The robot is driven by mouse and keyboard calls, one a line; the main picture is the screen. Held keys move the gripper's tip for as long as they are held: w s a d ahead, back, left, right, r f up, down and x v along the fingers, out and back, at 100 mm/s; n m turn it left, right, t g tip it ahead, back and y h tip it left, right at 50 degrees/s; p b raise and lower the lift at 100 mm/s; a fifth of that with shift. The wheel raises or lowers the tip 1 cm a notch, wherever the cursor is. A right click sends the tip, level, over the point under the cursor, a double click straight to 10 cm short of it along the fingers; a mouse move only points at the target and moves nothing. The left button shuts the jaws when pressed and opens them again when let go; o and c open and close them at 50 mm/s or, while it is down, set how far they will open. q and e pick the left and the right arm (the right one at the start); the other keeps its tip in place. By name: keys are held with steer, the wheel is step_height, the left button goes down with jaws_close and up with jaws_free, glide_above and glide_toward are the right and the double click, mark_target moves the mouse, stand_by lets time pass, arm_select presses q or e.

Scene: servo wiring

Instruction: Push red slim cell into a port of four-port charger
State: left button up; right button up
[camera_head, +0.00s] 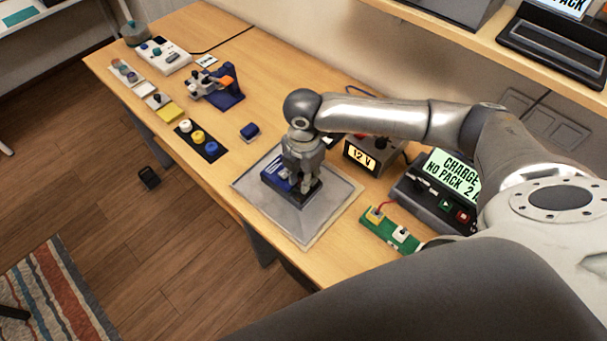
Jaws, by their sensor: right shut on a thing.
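My right gripper (300,184) points down over the grey mat, at a blue and dark block (277,174) that lies on it. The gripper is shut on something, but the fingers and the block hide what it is. I cannot make out a red slim cell. The block may be the four-port charger, but its ports are too small to tell. My left gripper is not in view.
The grey mat (312,231) lies on the wooden table. Nearby are a small blue block (250,131), a green board (384,230) and a "12 V" display box (364,155). A dark tray with coloured round parts (215,152) is at the left.

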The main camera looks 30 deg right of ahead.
steer(key=shift+p, duration=0.35)
steer(key=shift+f+b, duration=0.4)
steer(key=shift+f, duration=1.2)
steer(key=o, duration=0.9)
step_height(320, 180, up, 12)
steer(key=shift+a+f, duration=0.1)
stand_by(0.5)
